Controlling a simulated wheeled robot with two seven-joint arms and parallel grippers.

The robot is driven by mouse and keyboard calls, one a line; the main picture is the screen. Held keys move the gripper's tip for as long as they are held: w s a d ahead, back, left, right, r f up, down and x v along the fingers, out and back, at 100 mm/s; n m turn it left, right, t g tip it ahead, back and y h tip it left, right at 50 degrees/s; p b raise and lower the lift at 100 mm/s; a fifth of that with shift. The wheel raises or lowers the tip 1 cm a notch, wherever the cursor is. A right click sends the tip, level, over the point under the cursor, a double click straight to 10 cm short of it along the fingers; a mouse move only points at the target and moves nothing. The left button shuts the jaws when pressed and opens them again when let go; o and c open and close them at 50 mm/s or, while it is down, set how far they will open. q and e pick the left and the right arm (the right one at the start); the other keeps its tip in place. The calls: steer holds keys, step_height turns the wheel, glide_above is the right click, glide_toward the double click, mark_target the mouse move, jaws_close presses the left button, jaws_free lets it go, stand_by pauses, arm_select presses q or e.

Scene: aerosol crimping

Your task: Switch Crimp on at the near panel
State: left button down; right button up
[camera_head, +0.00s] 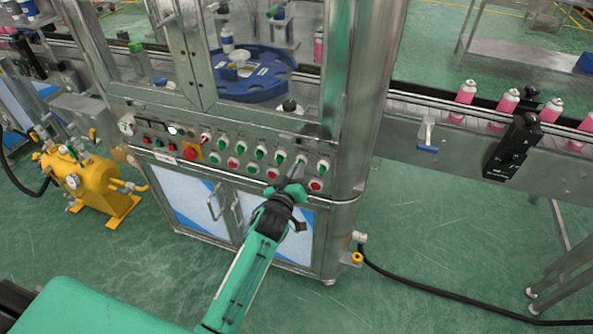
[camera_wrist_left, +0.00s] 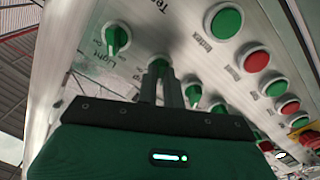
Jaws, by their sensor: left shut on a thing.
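The near panel (camera_head: 150,112) is a steel strip on the front of the machine with rows of green and red buttons and green selector knobs. My left gripper (camera_head: 298,170) reaches it at the right end of these rows. In the left wrist view my left gripper (camera_wrist_left: 162,82) has its two fingers close together, shut on a green selector knob (camera_wrist_left: 158,63). The fingers hide most of this knob, and its label cannot be read in full. Another green knob (camera_wrist_left: 117,38), with "Light" printed near it, stands to its left, apart from the fingers. My right gripper is not in view.
A red stop button on a yellow plate (camera_head: 191,151) sits further left on the panel. A conveyor with pink cans (camera_head: 508,101) runs off to the right. A yellow pump unit (camera_head: 85,180) stands at the left. Green floor in front is mostly open, with a black hose (camera_head: 430,291) at right.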

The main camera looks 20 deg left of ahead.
arm_select(q)
steer(key=m+p, duration=0.1)
steer(key=m, duration=1)
steer(key=shift+m+p, duration=0.3)
steer(key=shift+m, duration=0.1)
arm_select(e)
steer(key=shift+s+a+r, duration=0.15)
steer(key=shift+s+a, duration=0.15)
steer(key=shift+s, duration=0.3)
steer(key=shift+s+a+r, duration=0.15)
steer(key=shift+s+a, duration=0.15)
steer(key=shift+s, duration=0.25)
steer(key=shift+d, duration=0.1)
